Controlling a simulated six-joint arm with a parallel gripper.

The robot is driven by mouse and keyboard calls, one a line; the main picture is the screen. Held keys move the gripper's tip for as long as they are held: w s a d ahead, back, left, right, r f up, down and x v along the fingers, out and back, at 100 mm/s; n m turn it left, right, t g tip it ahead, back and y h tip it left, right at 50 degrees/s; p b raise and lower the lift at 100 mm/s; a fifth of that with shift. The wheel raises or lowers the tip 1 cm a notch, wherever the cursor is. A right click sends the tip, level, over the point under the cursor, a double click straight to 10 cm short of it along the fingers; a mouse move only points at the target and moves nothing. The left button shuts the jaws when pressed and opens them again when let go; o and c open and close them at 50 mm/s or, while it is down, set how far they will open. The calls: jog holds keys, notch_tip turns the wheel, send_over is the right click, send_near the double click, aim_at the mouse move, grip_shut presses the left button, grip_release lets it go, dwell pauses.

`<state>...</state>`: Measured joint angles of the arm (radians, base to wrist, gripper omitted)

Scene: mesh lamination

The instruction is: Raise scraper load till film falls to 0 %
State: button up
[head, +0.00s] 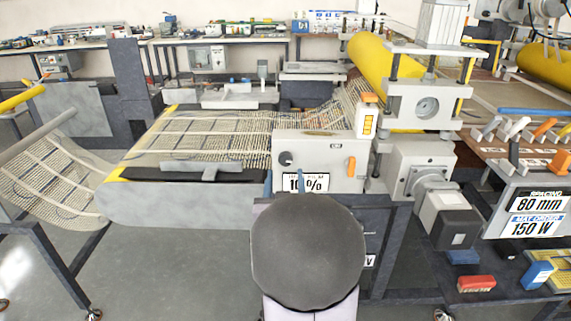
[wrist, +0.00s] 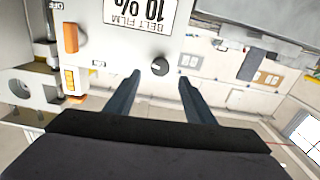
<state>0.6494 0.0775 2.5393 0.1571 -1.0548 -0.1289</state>
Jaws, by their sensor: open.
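The film display reads 10 % in the head view (head: 318,183), partly covered by my gripper. It shows upside down in the wrist view (wrist: 140,10), labelled BELT FILM. A dark round knob (head: 285,158) sits on the white control box (head: 318,148). In the wrist view the knob (wrist: 160,67) lies between my open fingertips, with a gap on both sides. My gripper (wrist: 159,78) is empty; whether the tips reach the knob's depth is unclear. A dark bar, perhaps the scraper (head: 208,170), lies across the belt's front. No scraper load reading is legible.
An orange handle (head: 351,166) is on the same box, right of the knob; it also shows in the wrist view (wrist: 71,38). A roller machine (head: 425,105) stands right of the box. Mesh (head: 215,130) lies on the belt to the left. Several levers stand at far right.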

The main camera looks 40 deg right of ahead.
aim_at(286, 161)
jog(key=shift+p+x, duration=0.6)
jog(key=shift+x, duration=3.1)
jog(key=shift+f, duration=0.1)
jog(key=shift+c, duration=0.3)
jog(key=c, duration=1)
